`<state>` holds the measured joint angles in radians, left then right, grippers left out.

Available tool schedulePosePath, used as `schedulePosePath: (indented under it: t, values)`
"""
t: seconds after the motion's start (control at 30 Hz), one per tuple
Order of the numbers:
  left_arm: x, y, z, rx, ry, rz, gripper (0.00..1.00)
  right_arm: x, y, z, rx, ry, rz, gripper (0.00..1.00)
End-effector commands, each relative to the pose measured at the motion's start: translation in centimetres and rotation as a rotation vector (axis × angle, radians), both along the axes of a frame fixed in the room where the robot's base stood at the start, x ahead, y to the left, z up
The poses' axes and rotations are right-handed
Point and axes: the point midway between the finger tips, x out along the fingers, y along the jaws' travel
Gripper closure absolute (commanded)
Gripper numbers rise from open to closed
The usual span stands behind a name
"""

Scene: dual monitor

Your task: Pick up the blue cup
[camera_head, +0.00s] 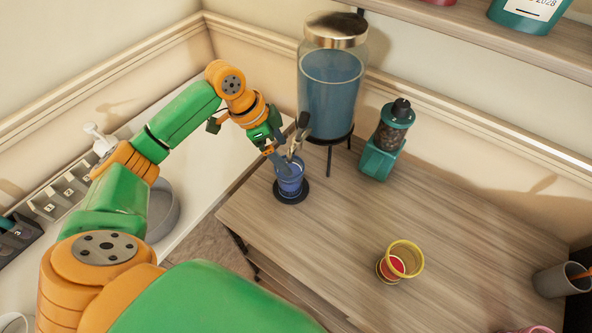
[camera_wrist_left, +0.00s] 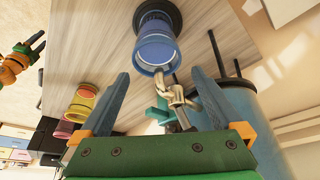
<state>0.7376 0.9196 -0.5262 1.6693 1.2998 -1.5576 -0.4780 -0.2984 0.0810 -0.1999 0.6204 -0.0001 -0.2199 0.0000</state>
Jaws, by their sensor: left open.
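The blue cup (camera_head: 290,181) stands upright on a dark round coaster (camera_head: 303,194) at the table's left end, under the dispenser's metal tap (camera_head: 297,140). My left gripper (camera_head: 284,158) is open just above and beside the cup's rim, and the arm partly hides it. In the left wrist view the cup (camera_wrist_left: 156,42) lies ahead of the spread fingers (camera_wrist_left: 163,88), apart from them, with nothing held. The tap (camera_wrist_left: 174,95) shows between the fingers. My right gripper (camera_wrist_left: 33,46) shows small at the left of the wrist view; its jaws are unclear.
A glass dispenser (camera_head: 332,90) with blue liquid stands on a black stand close behind the cup. A teal grinder (camera_head: 385,141) stands to its right. A yellow cup (camera_head: 406,257) and a grey cup (camera_head: 561,280) stand further right. The table's middle is clear.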

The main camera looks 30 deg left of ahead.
Motion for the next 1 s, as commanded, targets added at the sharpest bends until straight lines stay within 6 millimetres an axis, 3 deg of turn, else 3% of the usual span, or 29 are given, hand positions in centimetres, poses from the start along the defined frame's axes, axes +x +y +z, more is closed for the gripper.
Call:
schedulePosePath:
  t: [0.33,0.6,0.9,0.97,1.0]
  values:
    - [1.4,-1.5,-5.6,-0.001,0.003,0.000,0.00,-0.2,0.0,1.5,-0.001,0.004,0.000,0.50]
    - [1.5,-1.6,-6.3,0.001,0.000,0.000,0.00,-0.2,0.0,1.4,-0.001,0.003,0.000,0.50]
    - [1.5,-1.6,-6.3,0.001,0.000,0.000,0.81,-0.2,0.0,1.4,0.000,0.003,0.000,0.50]
    - [1.5,-1.6,-6.3,0.001,0.000,0.000,0.97,-0.1,0.0,1.4,0.000,0.003,0.000,0.50]
    - [1.5,-1.6,-6.2,0.001,0.000,0.000,1.00,-0.1,0.0,1.4,0.000,0.003,0.000,0.50]
